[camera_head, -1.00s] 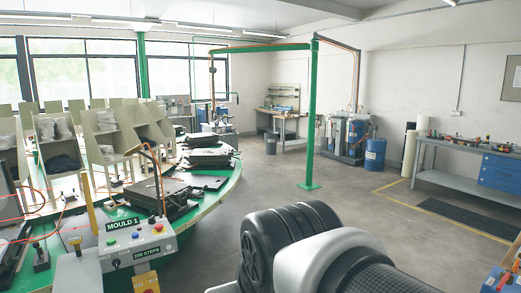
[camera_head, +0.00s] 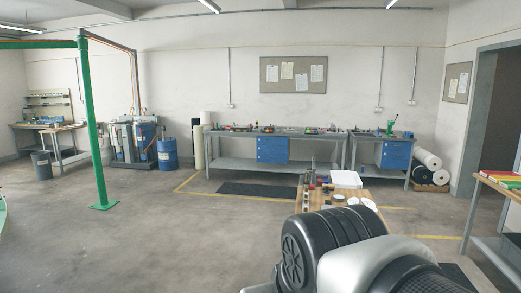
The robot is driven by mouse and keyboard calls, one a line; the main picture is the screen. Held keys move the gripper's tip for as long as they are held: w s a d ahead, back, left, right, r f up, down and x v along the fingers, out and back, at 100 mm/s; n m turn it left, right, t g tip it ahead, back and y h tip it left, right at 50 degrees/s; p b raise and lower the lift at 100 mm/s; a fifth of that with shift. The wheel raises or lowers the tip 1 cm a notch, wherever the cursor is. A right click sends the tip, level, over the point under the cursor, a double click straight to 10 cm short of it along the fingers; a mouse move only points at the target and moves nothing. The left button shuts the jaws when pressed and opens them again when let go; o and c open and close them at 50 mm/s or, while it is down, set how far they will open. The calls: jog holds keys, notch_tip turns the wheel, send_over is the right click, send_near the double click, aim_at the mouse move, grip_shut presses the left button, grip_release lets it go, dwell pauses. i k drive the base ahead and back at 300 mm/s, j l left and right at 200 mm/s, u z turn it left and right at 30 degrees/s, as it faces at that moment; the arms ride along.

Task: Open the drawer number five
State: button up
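Two blue drawer units show at the far wall in the head view. The other blue drawer unit (camera_head: 396,155) hangs under the shorter bench to the right. Both look shut, and their drawer numbers are too small to read. My arm's black and grey links fill the bottom right of the view, well short of both benches. My gripper is out of view.
A wooden-topped table (camera_head: 316,205) with small tools and a white tray (camera_head: 346,179) stands between me and the benches. A green post (camera_head: 93,130) stands left, near a blue barrel (camera_head: 167,154). White rolls (camera_head: 428,160) lie beside the right bench. Open floor lies left of centre.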

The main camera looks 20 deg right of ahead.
aim_at(386, 154)
jog(key=z, duration=1.5)
jog(key=i+l+z, duration=0.25)
jog(key=l+z, duration=0.2)
jog(key=i+l+z, duration=0.65)
jog(key=l+z, duration=0.2)
jog(key=i+l, duration=0.2)
jog(key=i, duration=0.2)
jog(key=i+l, duration=0.15)
jog(key=i, duration=0.25)
jog(key=i+l+z, duration=0.1)
jog(key=i, duration=0.3)
jog(key=i+j+u, duration=0.1)
jog(key=i+u, duration=0.2)
jog(key=u, duration=0.15)
jog(key=i+u, duration=0.45)
jog(key=i+l+u, duration=0.1)
jog(key=i+u, duration=0.15)
jog(key=u, duration=0.2)
jog(key=i+j+u, duration=0.1)
jog(key=i+u, duration=0.2)
jog(key=i, duration=0.4)
jog(key=i+u, duration=0.3)
jog(key=i, duration=3.55)
